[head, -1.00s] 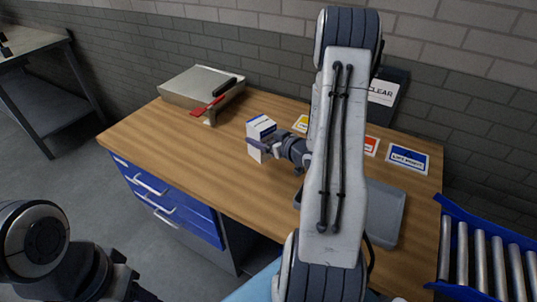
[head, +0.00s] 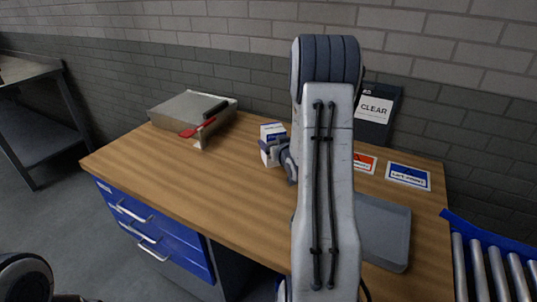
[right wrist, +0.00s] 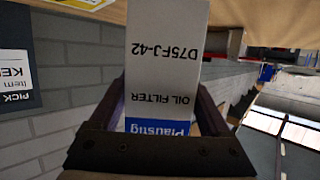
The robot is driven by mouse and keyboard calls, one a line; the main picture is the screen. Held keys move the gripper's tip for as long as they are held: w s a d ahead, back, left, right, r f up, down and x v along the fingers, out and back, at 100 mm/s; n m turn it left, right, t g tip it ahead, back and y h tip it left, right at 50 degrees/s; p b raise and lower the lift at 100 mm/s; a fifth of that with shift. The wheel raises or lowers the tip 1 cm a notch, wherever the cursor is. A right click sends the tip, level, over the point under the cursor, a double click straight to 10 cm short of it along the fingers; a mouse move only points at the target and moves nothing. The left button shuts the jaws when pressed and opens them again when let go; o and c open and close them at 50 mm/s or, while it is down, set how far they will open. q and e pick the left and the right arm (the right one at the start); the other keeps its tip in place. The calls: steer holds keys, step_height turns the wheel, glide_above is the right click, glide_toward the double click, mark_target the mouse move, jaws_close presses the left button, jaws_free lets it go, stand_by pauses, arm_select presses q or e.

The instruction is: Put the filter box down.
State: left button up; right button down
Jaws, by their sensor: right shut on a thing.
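The filter box (head: 272,131) is a white carton with a blue end, at the back middle of the wooden bench (head: 190,180) in the head view. My right gripper (head: 276,152) is shut on it. The right wrist view shows the box (right wrist: 165,60) between the two fingers, with its "OIL FILTER" print upside down. The far end of the box is cut off there, so I cannot tell whether it touches the bench top. My right forearm hides part of the bench. My left gripper is out of view; only a piece of my left arm shows at bottom left.
A red card (head: 364,163), a blue card (head: 408,176) and a grey tray (head: 383,232) lie right. A dark "CLEAR" bin (head: 376,112) stands behind. The bench's left middle is clear.

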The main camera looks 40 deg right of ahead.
steer(key=shift+w+a+f, duration=0.3)
steer(key=shift+w, duration=0.35)
step_height(320, 180, down, 4)
steer(key=shift+r, duration=0.1)
steer(key=shift+f, duration=0.2)
steer(key=shift+f, duration=0.15)
jaws_free()
